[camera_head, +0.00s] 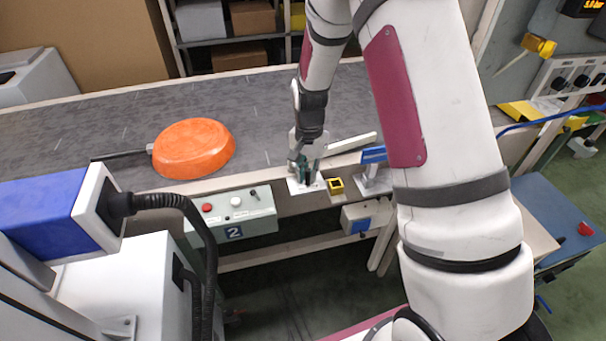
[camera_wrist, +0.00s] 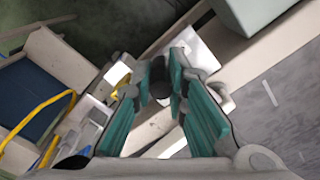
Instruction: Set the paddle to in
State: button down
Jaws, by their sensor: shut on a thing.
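My gripper (camera_head: 306,178) points down at the conveyor's near edge, over a small white plate (camera_head: 295,188). In the wrist view its teal fingers (camera_wrist: 161,76) are closed around a dark round knob (camera_wrist: 159,88), which appears to be the paddle's handle. In the head view the knob is mostly hidden by the fingers. A pale bar, probably the paddle (camera_head: 350,143), lies slanted by the conveyor's near edge, just right of the gripper. Its left end is hidden behind the gripper, so its joint to the knob cannot be seen.
An orange pan (camera_head: 194,148) lies on the grey conveyor belt (camera_head: 258,113), left of the gripper. A control box (camera_head: 232,215) marked 2 is on the near side. A yellow-and-black block (camera_head: 336,185) and a blue-topped bracket (camera_head: 373,155) stand close right of the gripper.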

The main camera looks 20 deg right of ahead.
jog(key=d+n, duration=0.1)
jog(key=d, duration=0.1)
jog(key=d+n+b, duration=0.1)
jog(key=n, duration=0.1)
jog(key=shift+w+d, duration=0.65)
jog(key=shift+d, duration=0.2)
jog(key=shift+w+r, duration=0.1)
jog(key=c, duration=1.6)
grip_release()
jog(key=shift+d, duration=0.1)
jog(key=shift+o, duration=0.2)
jog(key=shift+a, duration=0.2)
